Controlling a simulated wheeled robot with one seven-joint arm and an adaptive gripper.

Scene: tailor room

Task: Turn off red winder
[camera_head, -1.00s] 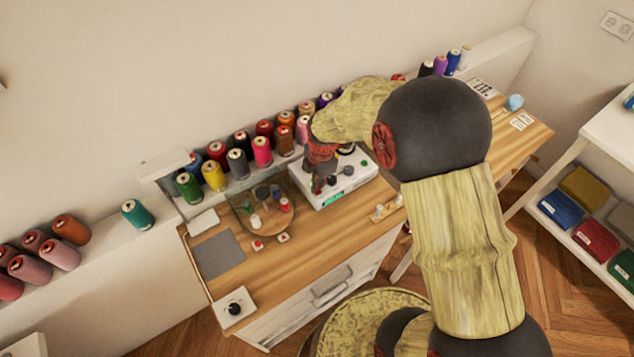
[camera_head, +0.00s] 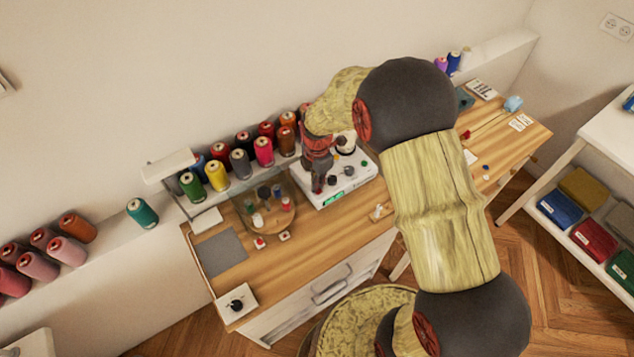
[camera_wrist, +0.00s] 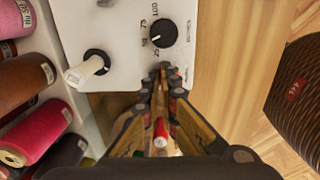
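A white machine (camera_head: 362,182) with knobs and a small green display stands on the wooden table. In the wrist view, its white top (camera_wrist: 125,22) carries a black dial (camera_wrist: 163,33) with printed markings and a white spool-like piece (camera_wrist: 87,70) on a dark round base. I cannot tell which part is the red winder. My gripper (camera_wrist: 161,72) points at the machine's edge just below the dial, its fingertips close together with nothing seen between them. In the head view, my gripper (camera_head: 318,184) hangs over the machine's left part and hides some of it.
Several coloured thread cones (camera_head: 216,176) line the shelf behind the table. A glass-sided case (camera_head: 245,216) with small spools stands left of the machine. A small red item (camera_wrist: 160,132) shows between my finger links. The table front (camera_head: 330,225) is mostly clear.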

